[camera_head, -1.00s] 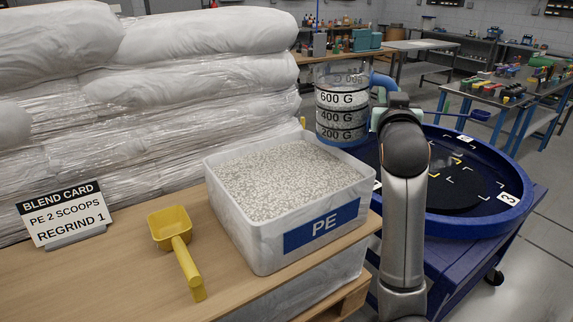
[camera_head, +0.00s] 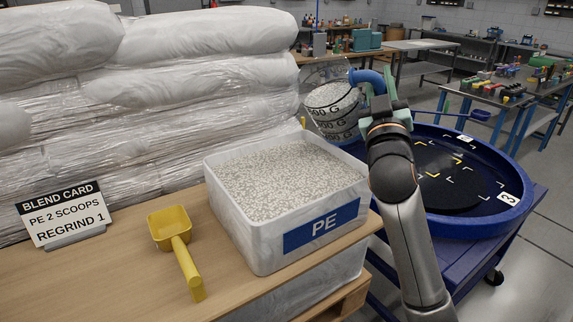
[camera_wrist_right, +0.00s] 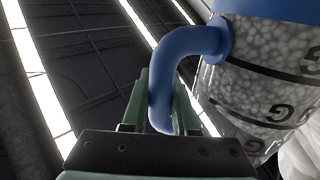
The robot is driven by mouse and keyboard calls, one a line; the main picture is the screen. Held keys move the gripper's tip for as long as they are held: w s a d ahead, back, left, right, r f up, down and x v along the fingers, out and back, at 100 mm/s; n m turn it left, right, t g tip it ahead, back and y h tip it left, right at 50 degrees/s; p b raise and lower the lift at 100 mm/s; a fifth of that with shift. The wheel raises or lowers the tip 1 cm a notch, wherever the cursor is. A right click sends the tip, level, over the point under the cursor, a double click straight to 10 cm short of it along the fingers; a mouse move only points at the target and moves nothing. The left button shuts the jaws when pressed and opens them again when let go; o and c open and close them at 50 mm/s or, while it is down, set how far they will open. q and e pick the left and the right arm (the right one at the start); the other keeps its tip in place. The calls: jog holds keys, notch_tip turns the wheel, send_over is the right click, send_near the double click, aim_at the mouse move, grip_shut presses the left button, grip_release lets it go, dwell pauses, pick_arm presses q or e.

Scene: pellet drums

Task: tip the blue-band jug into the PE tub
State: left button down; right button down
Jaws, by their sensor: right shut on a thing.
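The clear jug (camera_head: 338,122) holds pale pellets and has printed gram marks, and it hangs tilted behind the PE tub's far right corner. Its blue handle (camera_head: 366,76) is gripped by my right gripper (camera_head: 376,92). In the wrist view the shut green fingers (camera_wrist_right: 163,105) hold the blue handle (camera_wrist_right: 190,42), and the jug (camera_wrist_right: 262,85) with a blue band fills the right side. The PE tub (camera_head: 322,232) is white, blue-labelled and full of pale pellets. No pellets are seen falling. My left gripper is out of view.
Wrapped white sacks (camera_head: 200,100) stand behind. A round blue turntable tray (camera_head: 480,222) is at the right.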

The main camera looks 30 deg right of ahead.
aim_at(365, 81)
jog(key=shift+s+a+r+n+t, duration=0.1)
jog(key=shift+a+r+n+t, duration=0.2)
jog(key=shift+n, duration=0.1)
jog(key=shift+a+r+n+t+y, duration=0.25)
jog(key=shift+r+n+t+y, duration=0.05)
jog(key=shift+r+n+t, duration=0.2)
jog(key=shift+a+r+n+t+y, duration=0.2)
jog(key=shift+r+n+t+y, duration=0.1)
jog(key=shift+r+n+t, duration=0.15)
jog(key=shift+s+a+f+n+t+y, duration=0.1)
jog(key=shift+a+f+n+t+y, duration=0.1)
jog(key=shift+f+n+t, duration=0.35)
jog(key=shift+s+a+f+n+t+y, duration=0.1)
jog(key=shift+a+n+t+y, duration=0.15)
jog(key=shift+n, duration=0.55)
jog(key=shift+a+n+t+y, duration=0.2)
jog(key=shift+n+t+y, duration=0.35)
jog(key=shift+n, duration=0.15)
jog(key=shift+a+r+n+t+y, duration=0.15)
jog(key=shift+a+n+t+y, duration=0.3)
jog(key=shift+n, duration=0.35)
jog(key=shift+d+y+b, duration=0.1)
jog(key=shift+y+b, duration=0.15)
jog(key=shift+b, duration=0.15)
jog(key=shift+f+n+t, duration=0.2)
jog(key=shift+n+t, duration=0.05)
jog(key=shift+n, duration=0.15)
jog(key=shift+a+f+n+y+b, duration=0.2)
jog(key=shift+n+y+b, duration=0.1)
jog(key=shift+y+b, duration=0.2)
